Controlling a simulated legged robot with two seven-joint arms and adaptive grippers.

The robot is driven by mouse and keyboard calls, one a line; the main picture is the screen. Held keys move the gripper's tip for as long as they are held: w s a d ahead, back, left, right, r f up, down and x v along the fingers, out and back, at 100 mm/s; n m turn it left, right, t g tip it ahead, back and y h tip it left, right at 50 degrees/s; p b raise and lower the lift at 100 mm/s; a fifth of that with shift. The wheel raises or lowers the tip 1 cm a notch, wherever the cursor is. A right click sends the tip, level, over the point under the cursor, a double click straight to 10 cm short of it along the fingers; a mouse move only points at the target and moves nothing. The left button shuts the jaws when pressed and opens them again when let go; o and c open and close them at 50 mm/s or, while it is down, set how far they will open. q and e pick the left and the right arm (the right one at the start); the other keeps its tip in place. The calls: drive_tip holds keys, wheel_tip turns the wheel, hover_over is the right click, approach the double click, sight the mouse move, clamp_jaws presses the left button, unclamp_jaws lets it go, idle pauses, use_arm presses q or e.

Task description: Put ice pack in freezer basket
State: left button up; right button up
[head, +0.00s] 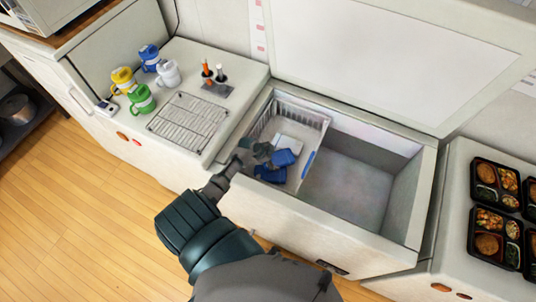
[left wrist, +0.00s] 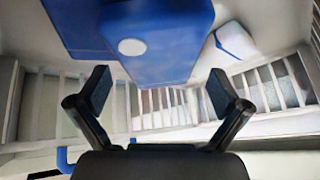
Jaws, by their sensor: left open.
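The open freezer holds a white slatted basket (head: 317,122) at its left end. Blue ice packs (head: 284,157) lie inside the basket, along with a white flat piece (head: 292,142). My left gripper (head: 262,152) reaches over the basket's left side, beside the blue packs. In the left wrist view my left gripper (left wrist: 158,92) is open, its fingers apart with nothing between them. A blue ice pack with a white round cap (left wrist: 178,62) is just beyond the fingertips. A white and blue pack (left wrist: 236,42) lies behind it. My right gripper is not in view.
The freezer's right part (head: 345,185) is empty, and its lid (head: 385,60) stands open behind. Bento trays (head: 494,190) are on the right counter.

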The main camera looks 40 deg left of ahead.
use_arm(q)
drive_tip(key=p+v, duration=0.1)
drive_tip(key=v, duration=0.9)
